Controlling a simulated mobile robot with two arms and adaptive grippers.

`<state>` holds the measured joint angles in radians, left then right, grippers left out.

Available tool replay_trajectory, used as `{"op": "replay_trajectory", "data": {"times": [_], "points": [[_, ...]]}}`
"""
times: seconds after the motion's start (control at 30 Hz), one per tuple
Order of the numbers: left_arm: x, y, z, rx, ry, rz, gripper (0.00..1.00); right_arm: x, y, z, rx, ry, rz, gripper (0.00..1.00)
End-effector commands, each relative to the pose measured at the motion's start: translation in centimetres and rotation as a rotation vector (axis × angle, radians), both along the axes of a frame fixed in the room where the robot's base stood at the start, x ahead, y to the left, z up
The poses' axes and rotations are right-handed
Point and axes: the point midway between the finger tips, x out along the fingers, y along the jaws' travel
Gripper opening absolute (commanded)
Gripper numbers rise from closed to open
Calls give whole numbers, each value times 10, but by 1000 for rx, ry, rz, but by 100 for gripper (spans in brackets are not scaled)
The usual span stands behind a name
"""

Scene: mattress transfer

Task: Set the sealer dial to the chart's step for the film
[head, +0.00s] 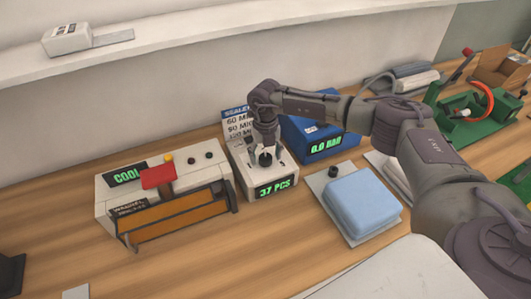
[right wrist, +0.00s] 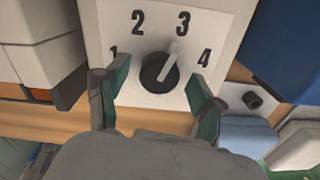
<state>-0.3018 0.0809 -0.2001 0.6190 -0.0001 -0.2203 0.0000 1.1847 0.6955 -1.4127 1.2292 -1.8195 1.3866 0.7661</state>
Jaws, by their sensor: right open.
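The dial (right wrist: 160,73) is a black round knob on a white panel marked 1 to 4 in the right wrist view. Its light pointer aims up and right, at about 3. The panel belongs to a white box (head: 248,178) reading "37 PCS" in the head view. My right gripper (head: 265,157) is over that box. Its open fingers (right wrist: 156,88) stand left and right of the dial, apart from it. The chart (head: 237,122), headed "SEALE…", stands behind, partly hidden by my arm; lines 60, 90 and apparently 120 MIC show, their steps do not.
A white sealer (head: 117,187) with a red handle and "COOL" display stands left of the box. A blue box (head: 318,142) reading "0.0 BAR" is right. A blue folded block (head: 362,203) lies on a pale board in front. Grey and white rolls (head: 405,78) lie behind.

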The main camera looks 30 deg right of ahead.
Motion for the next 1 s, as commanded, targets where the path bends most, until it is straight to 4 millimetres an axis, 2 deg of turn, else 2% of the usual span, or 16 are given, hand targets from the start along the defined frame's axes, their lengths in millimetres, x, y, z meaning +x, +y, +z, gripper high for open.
{"op": "replay_trajectory", "data": {"times": [0.27,0.63,1.0], "points": [[2,-1,0,-2,-3,0,100,0,0,-2,1,0,1,68],[3,-1,0,-2,-4,0,100,0,0,-1,1,0,1,8],[3,-1,-7,-2,-5,0,100,0,0,-3,1,0,67,8]]}}
